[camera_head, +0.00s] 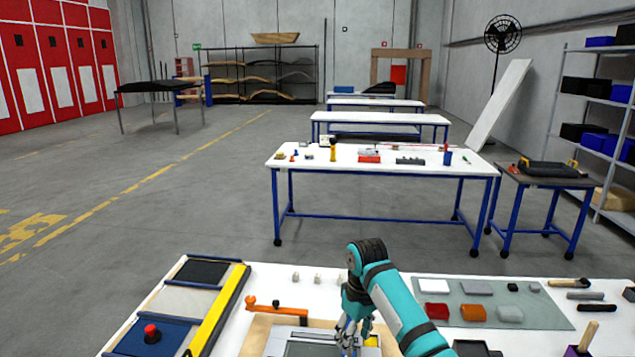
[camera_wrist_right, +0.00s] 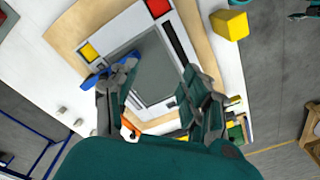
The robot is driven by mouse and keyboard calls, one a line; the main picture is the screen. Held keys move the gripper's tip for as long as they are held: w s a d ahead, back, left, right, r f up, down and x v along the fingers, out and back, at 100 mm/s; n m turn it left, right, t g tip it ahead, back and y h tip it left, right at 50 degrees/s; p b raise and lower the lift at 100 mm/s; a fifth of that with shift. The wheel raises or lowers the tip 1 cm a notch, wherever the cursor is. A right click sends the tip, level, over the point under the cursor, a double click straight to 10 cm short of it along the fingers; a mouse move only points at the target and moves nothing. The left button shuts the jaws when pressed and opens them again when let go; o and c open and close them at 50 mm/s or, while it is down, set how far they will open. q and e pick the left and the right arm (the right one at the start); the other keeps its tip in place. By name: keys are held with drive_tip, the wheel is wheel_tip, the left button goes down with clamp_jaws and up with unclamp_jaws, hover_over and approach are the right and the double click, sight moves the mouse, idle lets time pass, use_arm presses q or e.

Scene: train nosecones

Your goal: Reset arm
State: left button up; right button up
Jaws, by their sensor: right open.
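My right gripper (camera_head: 348,342) hangs over the near middle of the white table, above a grey-and-white framed panel (camera_head: 275,343) on a wooden board. The right wrist view shows the two fingers of my right gripper (camera_wrist_right: 157,95) apart, with the panel's grey face (camera_wrist_right: 158,65) below and between them. I see nothing held between the fingers. A blue piece (camera_wrist_right: 118,73) lies by the left finger. A dark shape with teal parts (camera_wrist_right: 303,14) at that view's upper right edge looks like my left gripper; its fingers are too small to judge. The head view does not show my left gripper.
A yellow block (camera_wrist_right: 230,25) sits beside the panel. An orange tool (camera_head: 280,307) and a yellow bar (camera_head: 215,313) lie left of my right arm. A grey mat (camera_head: 550,312) with several blocks lies right.

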drive_tip(key=s+d+f+m+t+y, duration=0.1)
drive_tip(key=s+d+f+m+t, duration=0.2)
drive_tip(key=s+f, duration=1.35)
drive_tip(key=s+d+r+m, duration=0.1)
drive_tip(key=s+d+r, duration=0.15)
drive_tip(key=s, duration=0.45)
drive_tip(key=s+d+r+m+h, duration=0.1)
drive_tip(key=s+d, duration=0.3)
drive_tip(key=s, duration=0.4)
drive_tip(key=s+d+r, duration=0.2)
drive_tip(key=s+d, duration=0.1)
drive_tip(key=s, duration=0.4)
wheel_tip(320, 180, down, 32)
drive_tip(key=s+g+b, duration=0.1)
drive_tip(key=b, duration=0.6)
use_arm(q)
wheel_tip(320, 180, down, 13)
drive_tip(key=s+b, duration=0.1)
drive_tip(key=b, duration=0.5)
drive_tip(key=shift+s+f, duration=0.15)
drive_tip(key=shift+f, duration=0.05)
use_arm(e)
drive_tip(key=s+d+f, duration=0.1)
drive_tip(key=s+f, duration=0.7)
drive_tip(key=f, duration=0.3)
drive_tip(key=s+d+f+g, duration=0.1)
drive_tip(key=s+f, duration=0.8)
drive_tip(key=f, duration=0.3)
drive_tip(key=shift+s+d+f+h, duration=0.2)
drive_tip(key=shift+d+h, duration=0.1)
